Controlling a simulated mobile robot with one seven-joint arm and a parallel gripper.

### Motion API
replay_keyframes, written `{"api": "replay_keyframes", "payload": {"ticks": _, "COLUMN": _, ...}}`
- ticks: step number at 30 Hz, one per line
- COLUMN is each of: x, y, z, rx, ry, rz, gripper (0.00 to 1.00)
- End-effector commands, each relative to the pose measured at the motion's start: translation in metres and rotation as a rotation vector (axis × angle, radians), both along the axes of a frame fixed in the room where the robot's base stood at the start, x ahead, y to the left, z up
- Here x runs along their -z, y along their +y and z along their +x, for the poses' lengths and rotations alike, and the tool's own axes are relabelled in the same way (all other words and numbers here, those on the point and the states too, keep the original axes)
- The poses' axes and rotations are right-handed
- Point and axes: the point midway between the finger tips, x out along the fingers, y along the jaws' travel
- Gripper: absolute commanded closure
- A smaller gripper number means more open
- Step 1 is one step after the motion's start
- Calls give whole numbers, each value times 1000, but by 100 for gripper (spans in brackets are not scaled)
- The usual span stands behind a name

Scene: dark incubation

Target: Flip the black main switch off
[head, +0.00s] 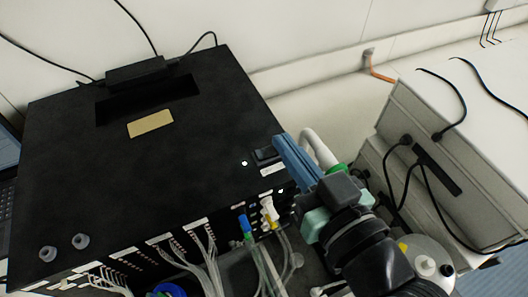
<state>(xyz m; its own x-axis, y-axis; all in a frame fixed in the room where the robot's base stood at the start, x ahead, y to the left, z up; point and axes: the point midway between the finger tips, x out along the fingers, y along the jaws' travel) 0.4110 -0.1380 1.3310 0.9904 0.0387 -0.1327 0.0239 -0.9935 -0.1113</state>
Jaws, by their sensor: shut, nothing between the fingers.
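The black main switch (265,153) sits on the right edge of the top of a large black box, beside a small white light and above a small white label. My gripper (280,143) reaches in from the lower right, with its blue fingers shut and empty. The fingertips are right at the switch's right side; I cannot tell if they touch it. The fingers may cover part of the switch, and its position is unclear.
The black box (150,170) has several tubes along its front edge, with blue and yellow connectors near my arm. A grey cabinet (430,150) with black cables stands at the right. A laptop (8,165) is at the left edge.

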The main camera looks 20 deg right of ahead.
Motion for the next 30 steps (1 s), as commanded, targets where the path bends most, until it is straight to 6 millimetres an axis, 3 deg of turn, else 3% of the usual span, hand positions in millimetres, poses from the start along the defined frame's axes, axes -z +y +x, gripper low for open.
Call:
{"api": "replay_keyframes", "payload": {"ticks": 4, "x": 18, "y": -9, "z": -26, "rx": -14, "ry": 80, "rz": 5, "gripper": 100}}
{"api": "replay_keyframes", "payload": {"ticks": 10, "x": 26, "y": -12, "z": -39, "rx": -23, "ry": 110, "rz": 7, "gripper": 100}}
{"api": "replay_keyframes", "payload": {"ticks": 22, "x": 27, "y": -12, "z": -37, "rx": -24, "ry": 109, "rz": 6, "gripper": 100}}
{"api": "replay_keyframes", "payload": {"ticks": 30, "x": 34, "y": -10, "z": -18, "rx": -27, "ry": 103, "rz": 4, "gripper": 100}}
